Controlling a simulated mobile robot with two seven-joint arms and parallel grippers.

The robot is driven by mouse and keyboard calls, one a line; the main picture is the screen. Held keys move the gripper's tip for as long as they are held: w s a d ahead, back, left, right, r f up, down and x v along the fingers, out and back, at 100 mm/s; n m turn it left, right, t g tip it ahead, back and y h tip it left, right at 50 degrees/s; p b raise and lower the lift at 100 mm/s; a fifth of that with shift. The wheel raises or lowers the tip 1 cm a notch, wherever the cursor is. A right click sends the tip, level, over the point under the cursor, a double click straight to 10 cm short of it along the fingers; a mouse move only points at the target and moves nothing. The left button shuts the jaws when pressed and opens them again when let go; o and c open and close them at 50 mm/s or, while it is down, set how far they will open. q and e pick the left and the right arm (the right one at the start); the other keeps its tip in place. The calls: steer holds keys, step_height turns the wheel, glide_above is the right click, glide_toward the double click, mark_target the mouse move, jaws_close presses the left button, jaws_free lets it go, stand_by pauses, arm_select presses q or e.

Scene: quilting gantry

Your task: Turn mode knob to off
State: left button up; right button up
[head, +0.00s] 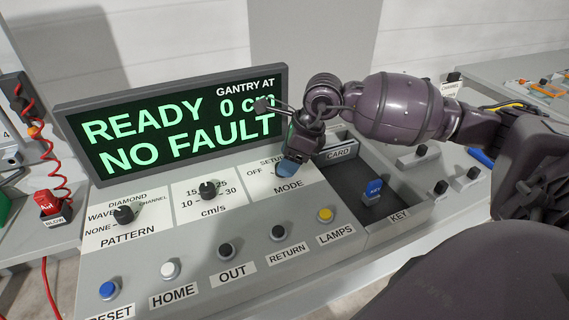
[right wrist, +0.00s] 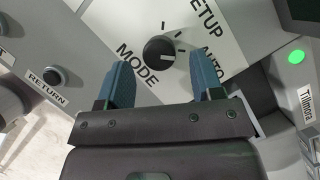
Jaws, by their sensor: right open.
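The mode knob (right wrist: 158,53) is a round black knob on a white plate, seen in the right wrist view. Its white pointer line faces right, toward the AUTO label. SETUP is printed above right of it; OFF shows only in the head view, on the mode plate (head: 258,184). My right gripper (head: 286,168) is over the mode plate and hides the knob in the head view. In the right wrist view its blue fingers (right wrist: 160,62) are open, one on each side of the knob, with gaps; contact cannot be told. My left gripper is not in view.
The display (head: 180,125) behind reads READY, 0 cm and NO FAULT. The speed knob (head: 207,189) and pattern knob (head: 124,213) are to the left. Several push buttons, such as RETURN (head: 278,233), line the front. A blue key (head: 372,190) stands in a recess at right.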

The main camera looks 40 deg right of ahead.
steer(key=shift+x, duration=0.75)
steer(key=shift+a+f, duration=0.1)
steer(key=shift+f, duration=0.1)
steer(key=c, duration=0.9)
